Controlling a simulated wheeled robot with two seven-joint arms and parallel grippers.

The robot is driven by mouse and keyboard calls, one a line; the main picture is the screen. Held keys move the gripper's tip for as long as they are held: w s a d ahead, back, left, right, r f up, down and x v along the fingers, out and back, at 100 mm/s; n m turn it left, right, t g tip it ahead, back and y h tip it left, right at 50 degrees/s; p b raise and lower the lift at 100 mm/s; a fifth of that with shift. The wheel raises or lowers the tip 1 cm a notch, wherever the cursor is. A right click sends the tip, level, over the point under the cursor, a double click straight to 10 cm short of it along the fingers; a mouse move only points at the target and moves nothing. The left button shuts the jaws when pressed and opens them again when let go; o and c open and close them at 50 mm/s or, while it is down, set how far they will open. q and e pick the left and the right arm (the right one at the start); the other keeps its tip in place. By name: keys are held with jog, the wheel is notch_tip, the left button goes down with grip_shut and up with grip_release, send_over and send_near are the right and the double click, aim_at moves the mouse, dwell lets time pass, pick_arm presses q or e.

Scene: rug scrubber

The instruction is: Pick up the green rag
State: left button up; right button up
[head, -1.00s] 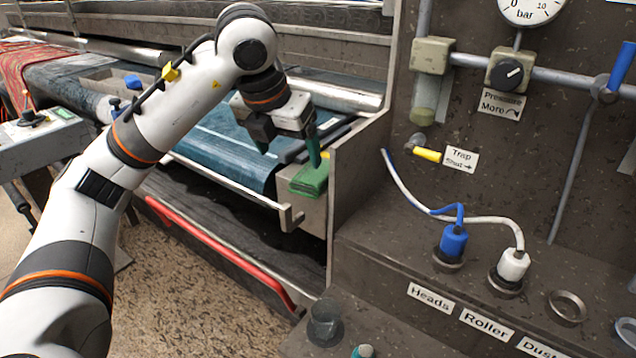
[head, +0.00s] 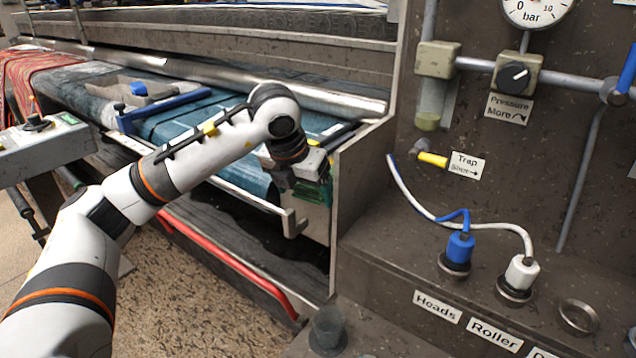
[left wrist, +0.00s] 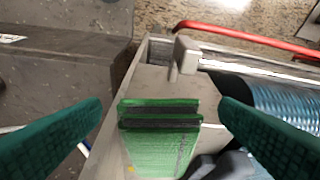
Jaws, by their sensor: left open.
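The green rag (left wrist: 160,150) lies folded on a pale ledge at the end of the machine bed, seen in the left wrist view. In the head view the rag (head: 312,193) is mostly hidden behind my left gripper (head: 308,190). In the left wrist view the two green fingers of my left gripper (left wrist: 160,125) stand open, one on each side of the rag, with gaps between. The rag is not gripped. My right gripper is not in view.
A metal bracket (left wrist: 184,57) and rail stand beside the ledge. A grey panel wall (head: 362,180) rises close on the right. A blue rug (head: 190,122) lies on the bed, with a red bar (head: 225,258) below.

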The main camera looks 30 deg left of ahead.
pick_arm(q)
jog(key=c, duration=1.1)
jog(key=shift+r, duration=0.1)
